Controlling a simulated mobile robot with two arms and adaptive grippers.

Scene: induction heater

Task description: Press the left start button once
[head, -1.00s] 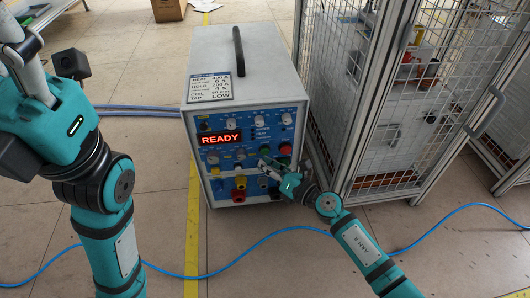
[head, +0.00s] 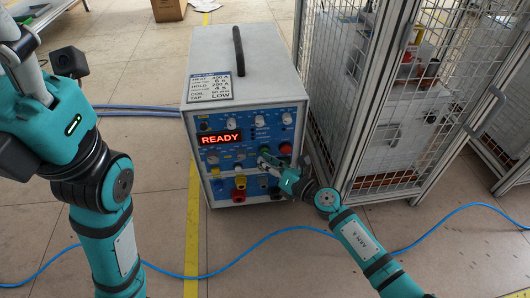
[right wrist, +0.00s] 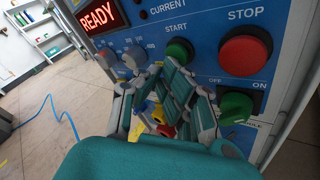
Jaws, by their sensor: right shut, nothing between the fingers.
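The heater unit (head: 243,75) stands on the floor with its blue front panel facing me and a red READY display (head: 220,139). A green button marked START (right wrist: 179,49) shows in the right wrist view, left of the larger red STOP button (right wrist: 244,55). My right gripper (head: 265,157) is shut and empty at the panel. In the right wrist view its fingertips (right wrist: 173,66) are just below the START button and overlap its lower edge; I cannot tell whether they touch it. My left arm shows at the left, but its gripper is not in view.
A green OFF/ON switch (right wrist: 236,107) is below STOP. Red and yellow connectors (head: 239,188) are low on the panel. A wire-mesh cage (head: 375,100) stands close on the right. A blue cable (head: 290,231) crosses the floor in front.

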